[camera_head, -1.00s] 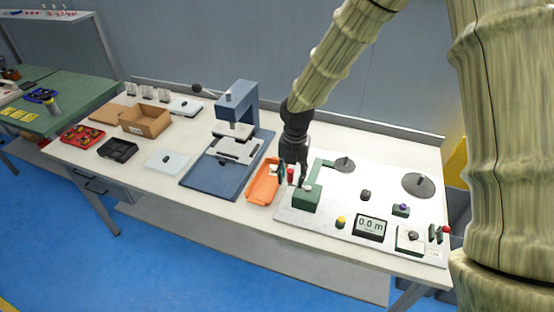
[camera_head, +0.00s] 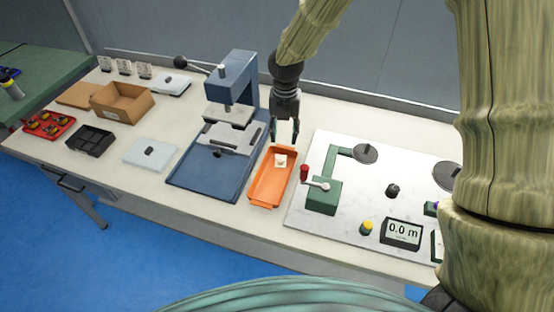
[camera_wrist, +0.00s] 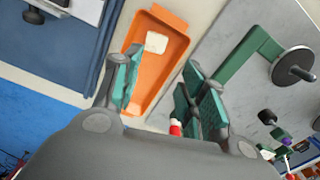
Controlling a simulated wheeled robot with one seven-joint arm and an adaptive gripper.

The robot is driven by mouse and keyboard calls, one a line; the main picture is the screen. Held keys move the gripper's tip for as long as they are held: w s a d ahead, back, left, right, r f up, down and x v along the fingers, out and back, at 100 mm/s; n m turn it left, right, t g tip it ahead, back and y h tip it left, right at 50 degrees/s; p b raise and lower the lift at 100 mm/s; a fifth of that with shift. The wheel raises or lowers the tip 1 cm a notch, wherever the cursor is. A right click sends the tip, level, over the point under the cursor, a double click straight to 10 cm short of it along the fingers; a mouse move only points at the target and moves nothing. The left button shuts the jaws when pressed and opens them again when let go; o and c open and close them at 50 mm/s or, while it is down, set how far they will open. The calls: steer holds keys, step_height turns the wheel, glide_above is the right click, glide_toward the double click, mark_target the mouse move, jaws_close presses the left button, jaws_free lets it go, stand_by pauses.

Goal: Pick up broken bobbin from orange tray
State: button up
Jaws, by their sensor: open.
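The orange tray (camera_head: 266,189) stands on the white bench between the blue press and the grey winder plate. Inside it, toward the far end, lies a small whitish piece (camera_head: 281,161); it also shows in the wrist view (camera_wrist: 157,42). It is too small to tell whether it is a broken bobbin. My gripper (camera_head: 284,138) points down above the far end of the tray, apart from the piece. In the wrist view my gripper (camera_wrist: 160,90) is open, its teal finger pads spread with nothing between them.
The blue press (camera_head: 219,150) stands close on the left of the tray. The winder plate (camera_head: 345,220), with a green arm block (camera_head: 321,196) and a red knob (camera_head: 304,172), lies close on the right. A cardboard box (camera_head: 122,103) is farther left.

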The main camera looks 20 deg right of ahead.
steer(key=f, duration=0.2)
steer(key=shift+w+d+f, duration=0.25)
steer(key=shift+w+f, duration=0.1)
steer(key=shift+f, duration=0.05)
glide_above(281, 159)
steer(key=f, duration=0.2)
steer(key=d+f, duration=0.1)
steer(key=f, duration=0.1)
steer(key=shift+w, duration=0.3)
steer(key=shift+s+a+f+p, duration=0.1)
steer(key=shift+a+f+p, duration=0.2)
steer(key=shift+f, duration=0.4)
steer(key=shift+a+f+p, duration=0.1)
steer(key=shift+f+p, duration=0.35)
steer(key=shift+f, duration=0.25)
steer(key=shift+s+a+f+p, duration=0.15)
steer(key=shift+f+p, duration=0.2)
steer(key=shift+f, duration=0.95)
steer(key=c, duration=0.4)
